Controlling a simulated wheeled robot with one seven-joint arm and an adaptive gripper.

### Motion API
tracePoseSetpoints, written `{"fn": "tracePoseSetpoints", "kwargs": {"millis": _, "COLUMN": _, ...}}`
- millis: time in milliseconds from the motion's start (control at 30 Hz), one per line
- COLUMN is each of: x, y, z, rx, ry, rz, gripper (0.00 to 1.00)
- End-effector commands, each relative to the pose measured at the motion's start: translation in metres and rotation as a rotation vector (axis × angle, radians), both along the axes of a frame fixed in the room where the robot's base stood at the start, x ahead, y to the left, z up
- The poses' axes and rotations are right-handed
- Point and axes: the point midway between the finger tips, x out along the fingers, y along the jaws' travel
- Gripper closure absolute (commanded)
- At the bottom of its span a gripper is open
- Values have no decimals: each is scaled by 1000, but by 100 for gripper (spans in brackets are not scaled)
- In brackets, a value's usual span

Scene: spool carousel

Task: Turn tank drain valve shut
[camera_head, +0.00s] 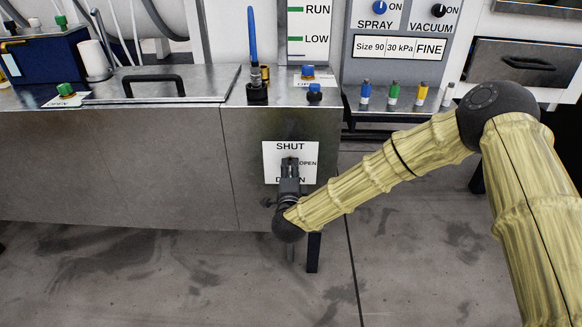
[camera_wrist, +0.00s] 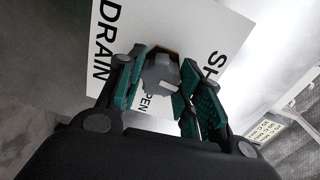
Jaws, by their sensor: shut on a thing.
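The steel tank (camera_head: 130,168) has a white label plate (camera_head: 305,150) on its front, with SHUT at the top and a partly hidden word below. In the wrist view the plate (camera_wrist: 222,22) reads DRAIN and part of SHUT, with OPEN partly covered. My gripper (camera_head: 290,168) is in front of the plate.
A panel with SPRAY and VACUUM dials (camera_head: 380,10) stands at the back right. The floor (camera_head: 420,250) below is clear.

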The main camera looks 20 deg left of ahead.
Motion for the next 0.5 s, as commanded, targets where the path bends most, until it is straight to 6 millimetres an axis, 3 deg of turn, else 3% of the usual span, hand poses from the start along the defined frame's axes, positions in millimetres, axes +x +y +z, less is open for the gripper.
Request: {"fn": "tracePoseSetpoints", "kwargs": {"millis": 500, "x": 0, "y": -1, "z": -1, "rx": -109, "ry": -30, "rz": -1, "gripper": 88}}
